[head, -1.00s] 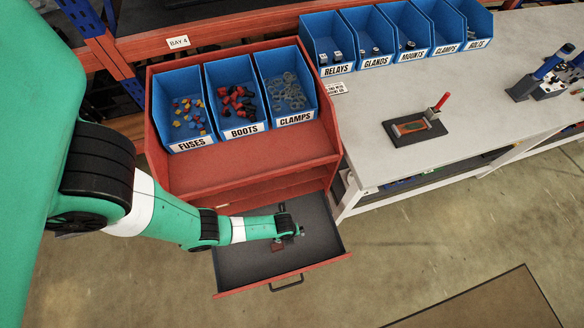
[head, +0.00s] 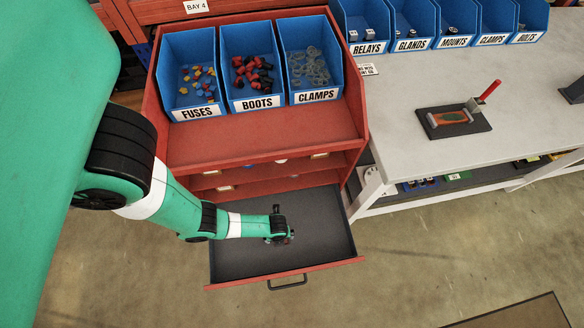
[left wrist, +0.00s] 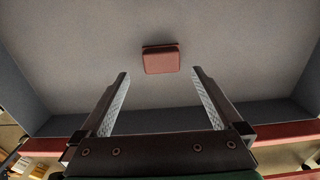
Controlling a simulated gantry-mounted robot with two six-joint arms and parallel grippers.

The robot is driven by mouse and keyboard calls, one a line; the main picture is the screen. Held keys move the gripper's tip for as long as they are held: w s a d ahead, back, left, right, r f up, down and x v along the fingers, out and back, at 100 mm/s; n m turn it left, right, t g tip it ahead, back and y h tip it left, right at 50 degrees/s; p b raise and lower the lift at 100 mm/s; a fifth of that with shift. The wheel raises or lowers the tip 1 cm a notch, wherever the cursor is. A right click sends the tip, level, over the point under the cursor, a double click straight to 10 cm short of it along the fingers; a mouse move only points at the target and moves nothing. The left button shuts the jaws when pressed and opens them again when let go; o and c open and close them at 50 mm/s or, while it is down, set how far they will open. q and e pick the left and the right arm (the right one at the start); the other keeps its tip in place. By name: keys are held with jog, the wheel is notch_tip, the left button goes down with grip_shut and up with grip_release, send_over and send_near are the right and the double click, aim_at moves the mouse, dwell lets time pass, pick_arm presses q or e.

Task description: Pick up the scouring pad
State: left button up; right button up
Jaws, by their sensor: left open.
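The scouring pad (left wrist: 161,60) is a small reddish-brown block with a darker edge, lying on the grey floor of the open drawer. In the left wrist view it sits just beyond my fingertips, about midway between them and apart from both. My left gripper (left wrist: 160,74) is open and empty, with one finger on each side of the view. In the head view my left gripper (head: 290,237) is over the drawer (head: 325,222), and the pad is mostly or wholly hidden there. My right gripper does not show.
The drawer's red front edge (head: 330,270) and side walls surround the gripper. Above it stands the red cabinet (head: 265,142) with blue bins of fuses (head: 195,112), boots (head: 256,104) and clamps (head: 316,96). A grey workbench (head: 400,90) is to the right. The drawer floor around the pad is clear.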

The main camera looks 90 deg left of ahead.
pick_arm(q)
notch_tip(320, 180, down, 5)
jog(key=b, duration=0.5)
jog(key=shift+w+a+f, duration=0.1)
jog(key=shift+a+f, duration=0.05)
jog(key=shift+f, duration=0.05)
jog(key=shift+r, duration=0.15)
jog(key=c, duration=1.4)
jog(key=shift+r+p, duration=0.55)
jog(key=r+p, duration=0.4)
jog(key=shift+s+d, duration=0.2)
jog(key=shift+d, duration=0.1)
jog(key=s+d+r+p, duration=0.2)
jog(key=d, duration=0.1)
jog(key=s+d+r+p, duration=0.3)
jog(key=d, duration=0.1)
jog(key=s+d+r+p, duration=0.2)
jog(key=s+d+r, duration=0.1)
jog(key=shift+s+d, duration=0.15)
jog(key=shift+d, duration=0.05)
